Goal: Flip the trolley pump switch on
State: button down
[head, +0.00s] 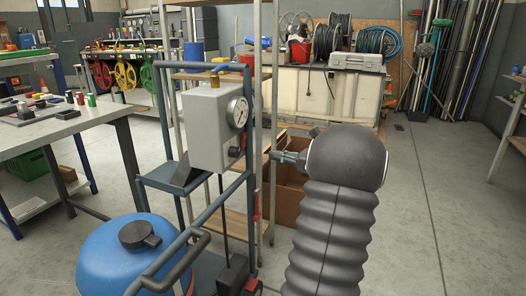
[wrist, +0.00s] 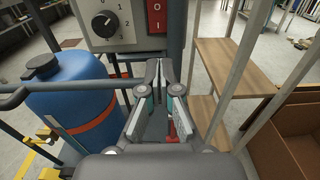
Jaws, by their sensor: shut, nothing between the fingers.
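The trolley pump's grey control box (head: 207,128) is mounted on a blue tube frame, with a round gauge (head: 238,112) on its right-hand face. In the wrist view a red rocker switch (wrist: 157,15) marked I above O sits on the box face, right of a black dial (wrist: 105,23) marked 0, 1, 2. I cannot tell which side of the rocker is pressed. My gripper (head: 275,156) is right of the box, apart from it. Its fingers (wrist: 158,68) are shut and empty, showing just below the switch. The top of the switch is cut off by the frame edge.
The trolley's blue tank (head: 110,262) stands at the front left, with the frame's bent handle (head: 170,270) beside it. A shelf unit (wrist: 235,65) and cardboard box (head: 290,200) stand behind my gripper. A workbench (head: 60,125) is at the left. The right floor is clear.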

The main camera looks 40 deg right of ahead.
jog(key=shift+f+v, duration=0.2)
jog(key=shift+v, duration=1.15)
jog(key=shift+f+v, duration=0.25)
jog(key=shift+v, duration=1.15)
jog(key=s+a+f+n+g, duration=0.3)
jog(key=f+n+g, duration=0.2)
jog(key=f, duration=0.5)
jog(key=s+a+f+n+g, duration=0.1)
jog(key=a+f+n+g, duration=0.3)
jog(key=a, duration=0.6)
jog(key=s+a+r+n+h, duration=0.2)
jog(key=a+n, duration=0.5)
jog(key=a, duration=0.4)
jog(key=s+a+r+n+g+h, duration=0.1)
jog(key=s+a+r+n+h, duration=0.1)
jog(key=a+n, duration=0.6)
jog(key=s+a+r+n+g+h, duration=0.1)
jog(key=s+a+r+n, duration=0.3)
jog(key=a+n, duration=0.4)
jog(key=a+r+h+p, duration=0.1)
jog(key=a, duration=0.5)
jog(key=shift+s+r, duration=0.15)
jog(key=shift+r, duration=0.15)
jog(key=shift+d, duration=0.1)
